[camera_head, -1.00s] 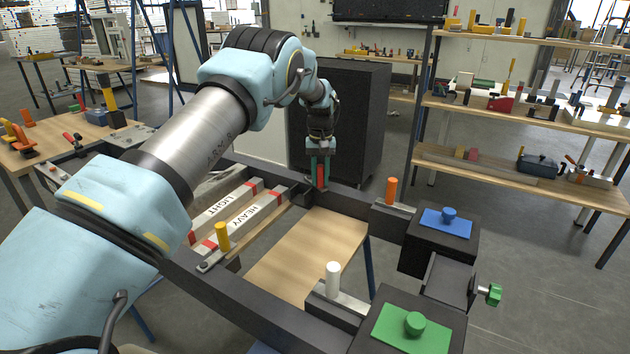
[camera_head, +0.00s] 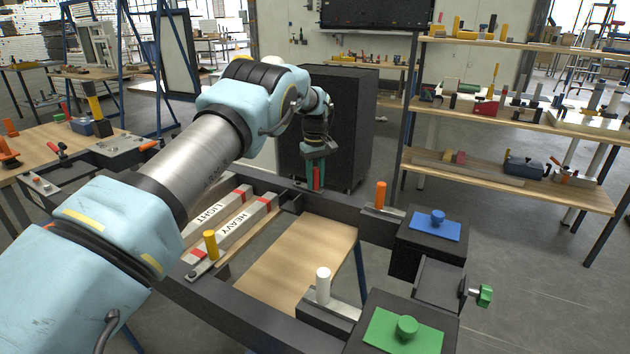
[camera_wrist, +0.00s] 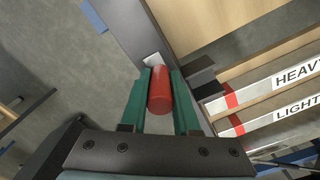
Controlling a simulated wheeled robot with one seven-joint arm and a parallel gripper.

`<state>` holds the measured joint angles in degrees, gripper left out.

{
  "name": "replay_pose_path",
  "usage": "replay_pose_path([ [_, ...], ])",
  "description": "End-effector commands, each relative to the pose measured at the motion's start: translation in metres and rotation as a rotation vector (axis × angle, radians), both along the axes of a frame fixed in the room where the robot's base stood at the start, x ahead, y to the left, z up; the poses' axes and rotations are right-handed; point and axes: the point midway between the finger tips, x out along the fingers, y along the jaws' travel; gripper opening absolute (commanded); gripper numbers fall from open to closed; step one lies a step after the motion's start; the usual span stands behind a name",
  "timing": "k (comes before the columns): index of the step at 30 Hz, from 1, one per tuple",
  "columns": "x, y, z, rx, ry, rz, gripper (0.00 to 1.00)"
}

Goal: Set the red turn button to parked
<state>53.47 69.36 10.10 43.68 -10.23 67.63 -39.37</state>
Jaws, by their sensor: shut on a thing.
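The red turn button (camera_wrist: 160,100) is a red cylinder at the far side of the black frame, next to a small pale plate (camera_wrist: 153,60). My gripper (camera_wrist: 160,74) has its two green fingers on either side of the button, shut on it. In the head view the red button (camera_head: 316,178) shows as a narrow strip between the green fingers. Its base is mostly hidden, and I cannot tell which setting it is at.
White bars marked HEAVY (camera_head: 247,222) and LIGHT (camera_head: 217,210) lie left of the frame's opening. An orange post (camera_head: 380,195), yellow post (camera_head: 210,244) and white post (camera_head: 323,285) stand on the frame.

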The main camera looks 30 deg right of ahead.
Motion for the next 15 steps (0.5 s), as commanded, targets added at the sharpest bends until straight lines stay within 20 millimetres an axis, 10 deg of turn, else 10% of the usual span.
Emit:
replay_pose_path([
  [6, 0.0011, -0.0008, 0.0019, -0.004, -0.005, -0.002, 0.0],
  [7, 0.0011, -0.0008, 0.0019, -0.004, -0.005, -0.002, 0.3],
  [15, 0.0006, -0.0004, 0.0009, -0.001, -0.002, -0.002, 0.59],
])
